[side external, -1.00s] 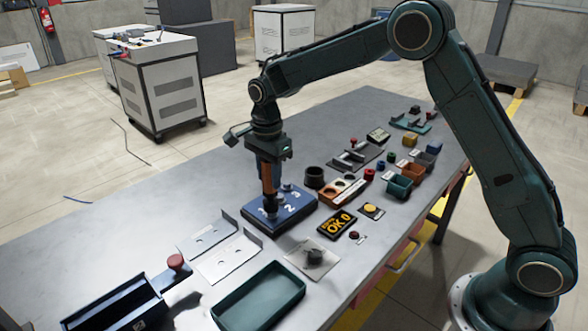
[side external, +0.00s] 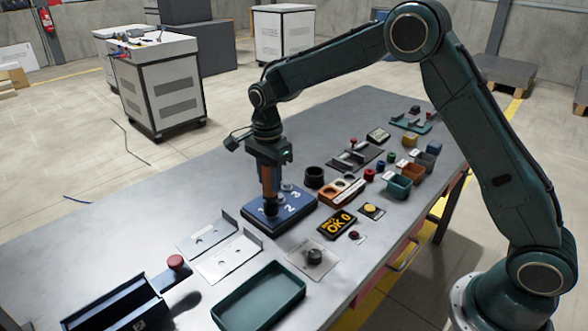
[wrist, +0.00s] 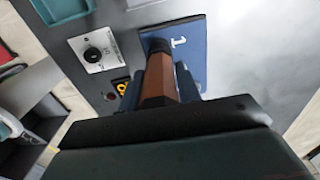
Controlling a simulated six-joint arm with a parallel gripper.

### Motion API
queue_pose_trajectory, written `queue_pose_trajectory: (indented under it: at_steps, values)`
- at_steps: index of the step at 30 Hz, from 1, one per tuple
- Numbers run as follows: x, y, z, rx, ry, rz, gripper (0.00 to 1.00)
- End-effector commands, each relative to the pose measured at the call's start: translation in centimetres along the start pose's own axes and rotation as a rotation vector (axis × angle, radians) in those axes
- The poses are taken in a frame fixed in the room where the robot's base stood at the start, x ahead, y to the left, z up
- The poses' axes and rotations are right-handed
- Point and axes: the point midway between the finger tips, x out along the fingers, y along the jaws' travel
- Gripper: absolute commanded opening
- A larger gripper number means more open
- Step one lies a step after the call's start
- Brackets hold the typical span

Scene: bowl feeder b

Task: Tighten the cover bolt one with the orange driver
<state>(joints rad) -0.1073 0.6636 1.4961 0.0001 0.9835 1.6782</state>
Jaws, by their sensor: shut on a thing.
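My gripper (side external: 268,166) is shut on the orange driver (side external: 267,185) and holds it upright, tip down, over the blue cover (side external: 295,205) marked 1, 2 and 3. The driver's black lower end is at the 1 corner of the cover; bolt one is hidden under it. A round bolt head (side external: 287,186) shows farther back on the cover. In the wrist view the driver's orange handle (wrist: 157,85) sits between the fingers, with its dark end beside the printed 1 on the blue cover (wrist: 188,55). I cannot tell whether the driver is seated on the bolt.
A display reading OK 0 (side external: 337,224) and a knob plate (side external: 312,257) lie in front of the cover. A green tray (side external: 260,297) and bent metal plates (side external: 230,258) are nearer. A black ring (side external: 314,176) and a block with holes (side external: 342,190) stand close on the right.

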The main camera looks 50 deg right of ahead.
Motion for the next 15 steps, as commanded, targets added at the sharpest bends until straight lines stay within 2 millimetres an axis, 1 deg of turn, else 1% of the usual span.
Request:
queue_pose_trajectory:
  at_steps: [15]
  values:
    - [0.44,-0.06,0.01,0.0,0.0,-0.003,0.06]
